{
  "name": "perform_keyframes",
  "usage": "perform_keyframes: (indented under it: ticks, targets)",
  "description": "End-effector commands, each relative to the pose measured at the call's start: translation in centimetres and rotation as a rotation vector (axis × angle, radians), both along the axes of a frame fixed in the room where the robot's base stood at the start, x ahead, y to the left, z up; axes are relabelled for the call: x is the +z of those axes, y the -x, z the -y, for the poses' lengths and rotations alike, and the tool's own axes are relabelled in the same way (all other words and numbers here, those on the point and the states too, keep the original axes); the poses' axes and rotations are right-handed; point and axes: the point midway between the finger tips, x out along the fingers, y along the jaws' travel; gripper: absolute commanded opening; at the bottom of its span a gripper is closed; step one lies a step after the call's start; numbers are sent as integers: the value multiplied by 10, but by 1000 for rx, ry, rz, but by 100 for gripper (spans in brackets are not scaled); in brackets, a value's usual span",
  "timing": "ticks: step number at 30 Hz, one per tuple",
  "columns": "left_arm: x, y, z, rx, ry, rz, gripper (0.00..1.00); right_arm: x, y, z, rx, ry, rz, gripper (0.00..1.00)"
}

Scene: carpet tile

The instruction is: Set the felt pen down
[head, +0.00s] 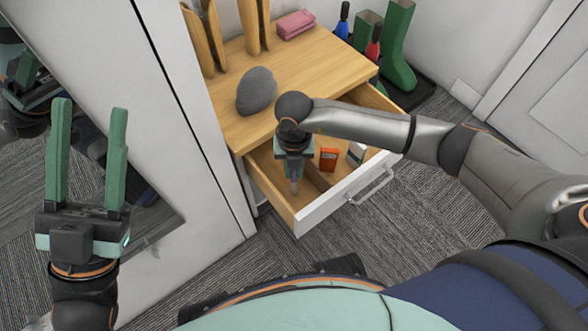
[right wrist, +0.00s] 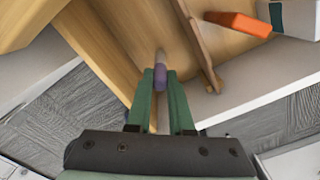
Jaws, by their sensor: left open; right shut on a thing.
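My right gripper (head: 293,178) points down into the left compartment of the open drawer (head: 335,196). It is shut on the felt pen (right wrist: 161,72), which has a purple part between the green fingers and a paler end beyond them. In the head view only a small bit of the pen (head: 294,187) shows below the fingers. I cannot tell whether the pen touches the drawer floor. My left gripper (head: 89,108) is open and empty at the left, fingers up, away from the drawer.
A wooden divider (right wrist: 203,48) runs beside the pen. Right of it lie an orange box (head: 328,158) and a white box (head: 357,152). A grey stone-like lump (head: 256,90) and a pink cloth (head: 295,24) sit on the cabinet top (head: 225,112). Green boots (head: 397,48) stand behind.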

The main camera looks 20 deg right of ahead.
Motion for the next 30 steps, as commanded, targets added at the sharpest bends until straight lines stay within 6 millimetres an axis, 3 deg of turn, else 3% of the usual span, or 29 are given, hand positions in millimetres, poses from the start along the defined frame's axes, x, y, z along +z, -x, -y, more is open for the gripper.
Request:
perform_keyframes:
  ticks: [6,7,15,23,30]
  targets:
    - [-3,0,0,1,-1,0,50,-4,0,0,0,0,0,0]
    - [-2,0,0,0,-2,0,50,-3,0,0,0,-1,0,22]
    - [-2,0,0,1,-2,-1,50,-3,0,0,0,0,0,50]
    - [0,0,0,0,0,-3,50,0,0,0,0,-1,0,50]
    - [21,1,-1,-7,15,-1,50,38,-1,0,-1,-1,3,50]
